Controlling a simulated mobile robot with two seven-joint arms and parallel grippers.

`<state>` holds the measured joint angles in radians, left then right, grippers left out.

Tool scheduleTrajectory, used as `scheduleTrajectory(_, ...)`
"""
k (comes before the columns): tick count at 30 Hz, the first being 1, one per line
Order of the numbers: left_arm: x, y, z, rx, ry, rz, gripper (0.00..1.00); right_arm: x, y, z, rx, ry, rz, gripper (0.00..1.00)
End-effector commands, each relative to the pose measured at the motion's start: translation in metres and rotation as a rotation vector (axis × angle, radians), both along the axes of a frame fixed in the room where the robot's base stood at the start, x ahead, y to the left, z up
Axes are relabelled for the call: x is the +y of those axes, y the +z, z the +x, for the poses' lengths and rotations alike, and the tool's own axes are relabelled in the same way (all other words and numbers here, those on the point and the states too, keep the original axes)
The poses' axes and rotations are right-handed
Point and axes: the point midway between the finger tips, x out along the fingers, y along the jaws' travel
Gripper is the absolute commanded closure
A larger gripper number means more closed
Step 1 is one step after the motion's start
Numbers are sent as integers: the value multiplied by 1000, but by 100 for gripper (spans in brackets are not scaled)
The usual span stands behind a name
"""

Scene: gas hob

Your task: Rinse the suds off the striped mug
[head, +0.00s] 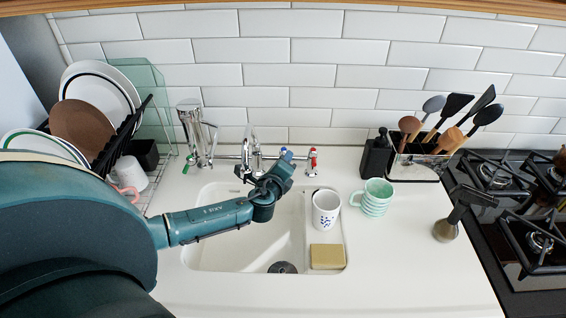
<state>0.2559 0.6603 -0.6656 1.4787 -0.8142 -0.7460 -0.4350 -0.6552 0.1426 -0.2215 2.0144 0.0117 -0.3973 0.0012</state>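The striped mug (376,198), green and white with its handle to the left, stands on the white counter just right of the sink. Suds on it cannot be made out at this size. My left arm reaches in from the left across the sink (225,262). My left gripper (284,168) is at the back of the sink, close to the tap (250,150) and its blue knob (286,154). Its fingertips are too small and dark to tell whether they are open or touching the knob. The red knob (312,161) is to its right. My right gripper is not in view.
A white mug with blue marks (326,211) and a yellow sponge (327,256) sit on the sink's right ledge. A dish rack (122,140) stands left. A black block (376,157) and utensil holder (420,164) stand behind the striped mug.

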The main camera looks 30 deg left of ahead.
Motion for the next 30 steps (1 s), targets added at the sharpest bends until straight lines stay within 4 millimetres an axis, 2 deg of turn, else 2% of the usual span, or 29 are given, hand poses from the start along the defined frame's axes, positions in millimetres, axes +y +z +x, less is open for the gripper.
scheduleTrajectory(2,0,0,0,0,0,0,70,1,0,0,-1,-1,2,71)
scheduleTrajectory(13,0,0,-1,1,1,0,100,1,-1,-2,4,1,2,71)
scheduleTrajectory(22,-2,0,1,-2,23,-3,100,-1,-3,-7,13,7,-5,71)
scheduleTrajectory(30,-12,-1,9,-3,243,-7,100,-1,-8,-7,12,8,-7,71)
